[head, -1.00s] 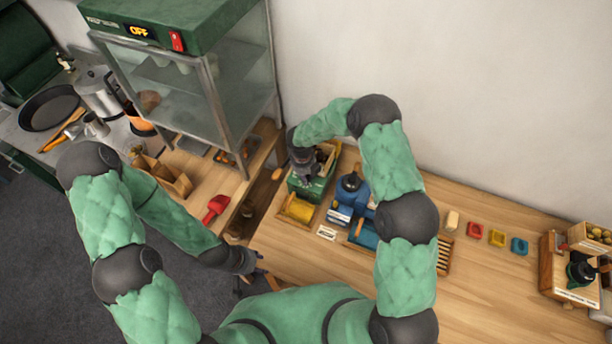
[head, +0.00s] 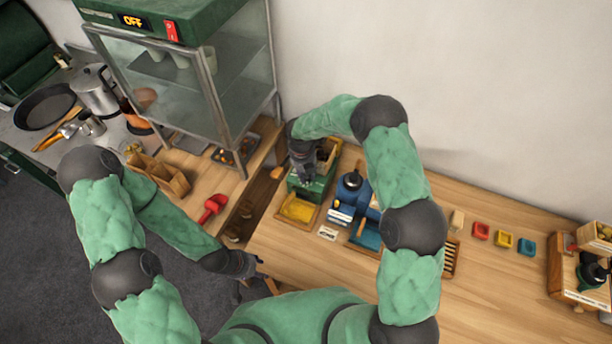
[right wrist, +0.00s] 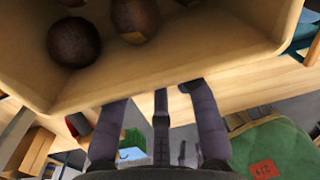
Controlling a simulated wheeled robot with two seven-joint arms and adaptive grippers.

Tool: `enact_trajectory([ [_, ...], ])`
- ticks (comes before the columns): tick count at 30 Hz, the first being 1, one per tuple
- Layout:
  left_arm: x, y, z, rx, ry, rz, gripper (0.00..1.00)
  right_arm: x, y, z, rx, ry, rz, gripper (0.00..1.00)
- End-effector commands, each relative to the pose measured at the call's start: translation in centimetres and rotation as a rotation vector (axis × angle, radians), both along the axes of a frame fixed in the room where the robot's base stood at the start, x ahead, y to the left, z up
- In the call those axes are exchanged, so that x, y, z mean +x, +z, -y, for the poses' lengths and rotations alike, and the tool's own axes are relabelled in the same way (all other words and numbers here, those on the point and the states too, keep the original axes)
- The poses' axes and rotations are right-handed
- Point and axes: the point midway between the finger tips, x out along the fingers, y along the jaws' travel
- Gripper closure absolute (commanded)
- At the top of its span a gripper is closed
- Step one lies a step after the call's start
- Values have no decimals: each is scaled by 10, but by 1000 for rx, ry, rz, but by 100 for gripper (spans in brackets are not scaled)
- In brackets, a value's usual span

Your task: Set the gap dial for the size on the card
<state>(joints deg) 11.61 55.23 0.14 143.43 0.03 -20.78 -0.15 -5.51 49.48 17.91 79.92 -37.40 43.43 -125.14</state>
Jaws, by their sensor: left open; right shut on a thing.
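The green machine (head: 322,186) stands on the bench, with a wooden hopper (head: 330,153) at its back. The hopper (right wrist: 190,55) fills the top of the right wrist view and holds dark chestnuts. My right gripper (head: 306,180) is shut at the machine, below the hopper rim. The fingertips and what they grip are hidden; by its place it is the gap dial, whose setting I cannot read. A small white card (head: 328,233) lies in front of the machine, its print too small to read. My left gripper (head: 262,272) is open and empty near the bench's left front edge.
A yellow tray (head: 298,209) sits in front of the green machine. A blue machine (head: 350,195) with a blue tray (head: 367,236) stands to its right. Red, yellow and blue dishes (head: 503,239) line the bench's back right. A glass cabinet (head: 190,80) rises at left.

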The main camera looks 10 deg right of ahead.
Motion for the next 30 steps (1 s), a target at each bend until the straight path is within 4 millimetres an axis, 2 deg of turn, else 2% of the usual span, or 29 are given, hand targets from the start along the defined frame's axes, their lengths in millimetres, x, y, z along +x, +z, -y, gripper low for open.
enact_trajectory([
  [1, 0, -4, 0, 0, 0, 0, 56, -4, -5, -1, -1, -22, -10, 100],
  [9, 0, -9, 0, 0, 0, 0, 56, -4, -4, -1, -1, -110, -11, 100],
  [24, 0, -9, 0, 0, 0, 0, 56, -5, -5, -1, -1, -128, -14, 100],
  [25, 0, -9, 0, 0, 0, 0, 56, -5, -5, -1, -1, -128, -15, 61],
  [27, 0, -9, 0, 0, 0, 0, 56, -5, -4, -1, -1, -128, -14, 46],
  [30, 0, -9, 0, 0, 0, 0, 56, -4, -3, -1, 0, -127, -10, 46],
])
